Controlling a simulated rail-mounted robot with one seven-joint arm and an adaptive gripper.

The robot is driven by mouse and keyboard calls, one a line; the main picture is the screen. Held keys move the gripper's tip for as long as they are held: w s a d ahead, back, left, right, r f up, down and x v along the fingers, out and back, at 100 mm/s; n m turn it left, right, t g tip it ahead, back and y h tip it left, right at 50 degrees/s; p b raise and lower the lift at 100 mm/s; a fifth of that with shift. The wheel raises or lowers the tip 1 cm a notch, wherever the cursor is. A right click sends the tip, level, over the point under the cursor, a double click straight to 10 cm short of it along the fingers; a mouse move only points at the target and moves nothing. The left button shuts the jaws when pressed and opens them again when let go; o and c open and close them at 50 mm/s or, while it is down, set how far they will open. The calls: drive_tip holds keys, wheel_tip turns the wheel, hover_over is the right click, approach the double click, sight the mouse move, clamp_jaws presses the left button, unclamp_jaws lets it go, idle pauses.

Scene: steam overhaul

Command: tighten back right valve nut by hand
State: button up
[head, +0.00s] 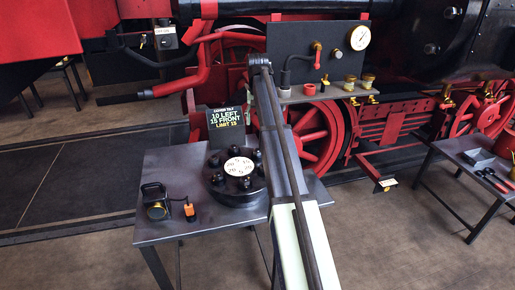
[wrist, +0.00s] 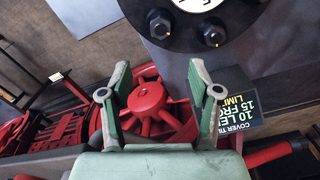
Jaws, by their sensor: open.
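The round black valve cover (head: 236,192) with a white centre plate (head: 239,166) sits on a dark metal table, ringed by several black nuts. The nut at its back right (head: 257,155) stands beside my arm. In the wrist view the cover (wrist: 252,42) is at the top, with two nuts showing, one at the left (wrist: 160,25) and one at the right (wrist: 212,35); I cannot tell which is the back right one. My gripper (wrist: 160,80) is open and empty, its fingers apart from the nuts in the picture. In the head view my arm hides it.
A dark sign (head: 226,126) reading "COVER TILT" stands behind the cover. A black lamp-like object (head: 156,201) and a small orange item (head: 190,211) lie at the table's left. A gauge panel (head: 318,55) and red wheels stand behind.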

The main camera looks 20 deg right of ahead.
sight(258, 149)
wheel_tip(258, 149, down, 14)
drive_tip(key=p, duration=0.3)
drive_tip(key=c, duration=1.2)
